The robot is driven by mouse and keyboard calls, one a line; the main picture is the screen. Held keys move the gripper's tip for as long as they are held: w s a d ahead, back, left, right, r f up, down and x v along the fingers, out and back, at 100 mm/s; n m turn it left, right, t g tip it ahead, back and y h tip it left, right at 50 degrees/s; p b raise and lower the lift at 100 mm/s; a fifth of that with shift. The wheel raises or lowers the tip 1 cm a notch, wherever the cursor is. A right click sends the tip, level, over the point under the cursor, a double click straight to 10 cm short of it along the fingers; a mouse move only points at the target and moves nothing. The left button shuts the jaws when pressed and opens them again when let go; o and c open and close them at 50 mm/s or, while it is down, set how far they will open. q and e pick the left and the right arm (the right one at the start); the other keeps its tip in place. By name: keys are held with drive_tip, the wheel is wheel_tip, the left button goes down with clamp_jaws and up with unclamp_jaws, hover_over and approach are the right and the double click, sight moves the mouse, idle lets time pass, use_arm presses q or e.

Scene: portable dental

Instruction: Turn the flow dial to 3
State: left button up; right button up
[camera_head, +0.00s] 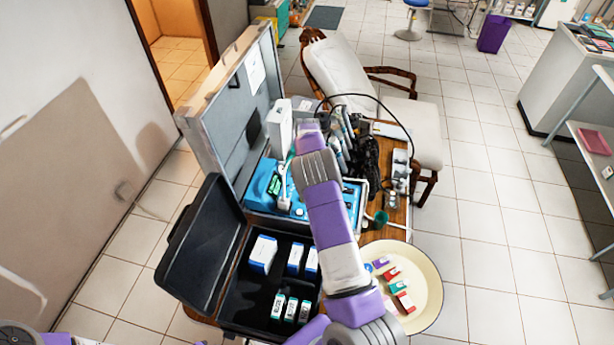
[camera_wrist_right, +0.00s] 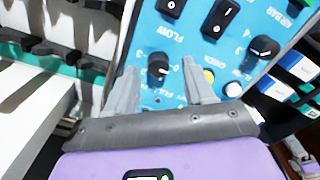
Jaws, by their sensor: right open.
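The flow dial (camera_wrist_right: 158,70) is a black knob on a blue control panel (camera_wrist_right: 205,62), beside the label FLOW in the right wrist view. It has a pale pointer mark, but I cannot tell which number it points to. My right gripper (camera_wrist_right: 160,66) is open, with one finger on each side of the dial. I cannot tell whether either finger touches it. In the head view the blue unit (camera_head: 262,188) sits in an open grey case, and my right arm reaches over it and hides part of the panel. My left gripper is not in view.
A second black knob (camera_wrist_right: 263,48) and black rocker switches (camera_wrist_right: 220,18) share the panel. An open black case (camera_head: 262,295) with small boxes lies in front of the unit. A round cream tray (camera_head: 432,290) stands at right. Handpieces and cables crowd the unit's far side.

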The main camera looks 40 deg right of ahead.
drive_tip(key=shift+f, duration=0.75)
drive_tip(key=shift+w, duration=0.1)
clamp_jaws()
